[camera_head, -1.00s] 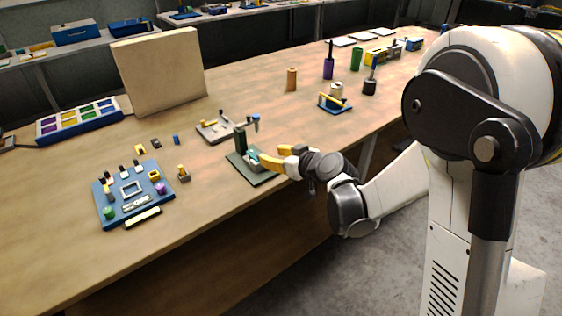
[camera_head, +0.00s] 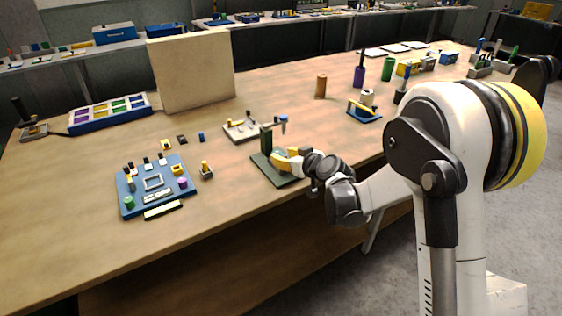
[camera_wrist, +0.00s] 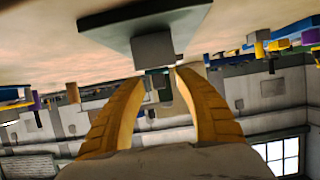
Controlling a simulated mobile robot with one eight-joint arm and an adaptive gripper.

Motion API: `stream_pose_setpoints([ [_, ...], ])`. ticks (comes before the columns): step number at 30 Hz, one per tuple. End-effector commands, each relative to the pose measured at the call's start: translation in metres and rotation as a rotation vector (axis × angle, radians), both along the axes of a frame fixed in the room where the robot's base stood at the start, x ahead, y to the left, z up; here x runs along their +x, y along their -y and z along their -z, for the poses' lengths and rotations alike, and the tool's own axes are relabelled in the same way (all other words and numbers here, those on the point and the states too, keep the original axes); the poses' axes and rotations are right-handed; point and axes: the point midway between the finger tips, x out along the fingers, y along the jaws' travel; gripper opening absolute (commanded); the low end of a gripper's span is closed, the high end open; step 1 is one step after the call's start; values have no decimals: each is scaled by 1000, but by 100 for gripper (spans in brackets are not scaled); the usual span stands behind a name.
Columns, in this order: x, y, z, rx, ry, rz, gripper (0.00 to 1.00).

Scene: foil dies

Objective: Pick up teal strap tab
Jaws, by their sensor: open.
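The dark green stand has a flat base (camera_head: 262,170) and an upright dark post (camera_head: 266,138), near the front edge of the workbench. My gripper (camera_head: 277,158), with yellow fingers, reaches over the base beside the post. In the wrist view the plate (camera_wrist: 120,22) appears at the top with a grey block (camera_wrist: 154,48) on it. A small dark teal piece (camera_wrist: 157,71), probably the teal strap tab, shows between or just beyond my open fingertips (camera_wrist: 163,77). I cannot tell whether they touch it. In the head view my fingers hide the tab.
A blue board (camera_head: 130,183) with small parts lies to the left. A grey fixture (camera_head: 238,132) stands behind the stand. A blue tray (camera_head: 110,118) and a tan panel (camera_head: 190,75) are farther back. An orange cylinder (camera_head: 321,86) stands to the right.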

Motion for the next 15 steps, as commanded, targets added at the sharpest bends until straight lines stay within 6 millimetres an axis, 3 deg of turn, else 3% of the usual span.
stream_pose_setpoints([
  [5, 0, 0, -1, 0, 0, 0, 39],
  [9, 0, 0, -1, 0, 0, 0, 0],
  [15, 0, 0, -1, 0, 0, 0, 0],
])
